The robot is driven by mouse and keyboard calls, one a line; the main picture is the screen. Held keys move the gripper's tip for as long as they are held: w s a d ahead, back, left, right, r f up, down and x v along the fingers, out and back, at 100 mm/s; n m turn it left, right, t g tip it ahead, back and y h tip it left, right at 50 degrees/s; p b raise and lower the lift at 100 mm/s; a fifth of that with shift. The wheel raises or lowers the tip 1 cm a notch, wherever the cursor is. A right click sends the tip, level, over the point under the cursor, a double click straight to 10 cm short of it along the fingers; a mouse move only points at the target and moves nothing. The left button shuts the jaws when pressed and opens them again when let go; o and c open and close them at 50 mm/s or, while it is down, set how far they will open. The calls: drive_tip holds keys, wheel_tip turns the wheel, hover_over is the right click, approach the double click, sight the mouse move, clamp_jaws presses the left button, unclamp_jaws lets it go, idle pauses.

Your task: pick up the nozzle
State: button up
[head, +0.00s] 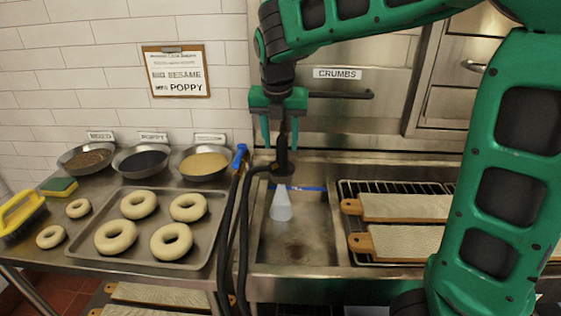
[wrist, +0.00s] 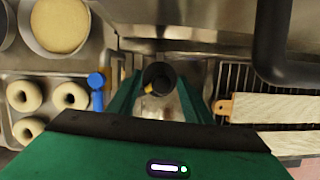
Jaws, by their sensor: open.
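The nozzle (head: 283,168) is a dark sprayer head on a black hose, hanging upright over the sink at the left. A pale cone, seemingly spray (head: 281,206), shows right below it. My gripper (head: 280,140) points down from above with its green fingers apart, one on each side of the nozzle's upper part in the head view. In the wrist view the nozzle's dark round top (wrist: 158,76) shows between the fingers of my gripper (wrist: 157,98). I cannot tell whether either finger touches it.
The black hose (head: 244,235) loops down at the sink's left edge beside a blue handle (head: 240,155). A bagel tray (head: 130,193) and topping bowls stand left. A wire rack with cloth-covered boards (head: 405,208) lies right. A dark bar (head: 345,95) juts from the back panel.

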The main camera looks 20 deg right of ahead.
sight(282, 153)
drive_tip(key=shift+x, duration=2.65)
drive_tip(key=shift+d, duration=0.1)
drive_tip(key=shift+s, duration=0.1)
clamp_jaws()
